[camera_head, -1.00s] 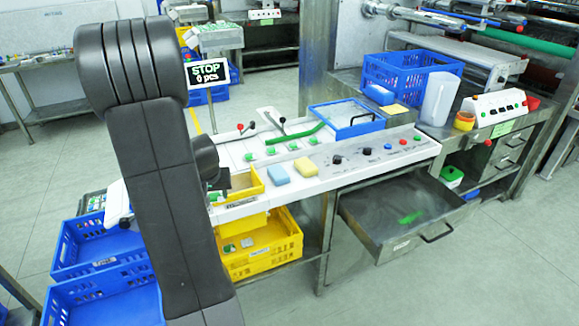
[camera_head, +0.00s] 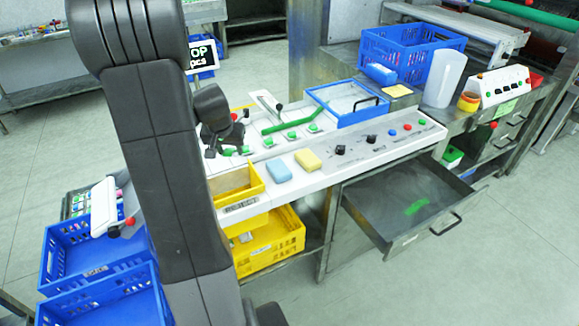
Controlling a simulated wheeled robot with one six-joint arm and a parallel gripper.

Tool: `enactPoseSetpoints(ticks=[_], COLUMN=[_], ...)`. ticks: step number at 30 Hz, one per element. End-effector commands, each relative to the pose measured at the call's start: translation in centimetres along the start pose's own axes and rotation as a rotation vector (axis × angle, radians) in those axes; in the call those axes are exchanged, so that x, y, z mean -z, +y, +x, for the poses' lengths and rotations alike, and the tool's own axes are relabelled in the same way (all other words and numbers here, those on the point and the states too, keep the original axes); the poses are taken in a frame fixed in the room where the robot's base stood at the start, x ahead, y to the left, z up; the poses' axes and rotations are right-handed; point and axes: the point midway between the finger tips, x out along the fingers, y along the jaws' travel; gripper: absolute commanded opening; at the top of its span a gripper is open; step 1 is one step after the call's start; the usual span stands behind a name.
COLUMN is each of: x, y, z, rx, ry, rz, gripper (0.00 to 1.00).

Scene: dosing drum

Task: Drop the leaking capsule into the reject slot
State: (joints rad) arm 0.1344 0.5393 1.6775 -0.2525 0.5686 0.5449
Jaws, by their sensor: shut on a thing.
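My gripper (camera_head: 221,148) is dark grey, just right of my arm, over the left part of the white panel (camera_head: 335,158). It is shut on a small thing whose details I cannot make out. A green spot between the fingers could be that thing or a button behind it. I cannot tell whether it is the leaking capsule. No reject slot can be clearly identified. A yellow tray (camera_head: 255,178) at the panel's left end is partly hidden by my arm. A yellow crate (camera_head: 290,240) stands below it.
A blue sponge (camera_head: 279,171) and a yellow sponge (camera_head: 308,160) lie on the panel. A blue-framed tray (camera_head: 345,103) and a green lever (camera_head: 290,124) stand behind. An open metal drawer (camera_head: 410,205) juts out at the right. Blue crates (camera_head: 95,255) stand at the lower left.

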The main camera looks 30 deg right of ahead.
Motion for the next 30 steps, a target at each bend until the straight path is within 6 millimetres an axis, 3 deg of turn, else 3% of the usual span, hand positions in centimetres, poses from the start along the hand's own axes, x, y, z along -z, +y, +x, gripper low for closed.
enactPoseSetpoints(ticks=[9,19,20,23,24,30], x=[-1.6,-1.7,-1.7,-1.7,-1.7,-1.7], y=[0.0,0.0,0.0,0.0,0.0,0.0], z=[3.7,4.0,4.0,4.0,4.0,4.0], rx=[0.000,0.001,0.001,0.001,0.001,0.001], ry=[-0.001,0.000,0.000,0.000,0.000,0.000], rz=[0.000,0.000,0.000,0.000,0.000,-0.001], gripper=[0.23,0.23,0.46,0.66,0.69,0.69])
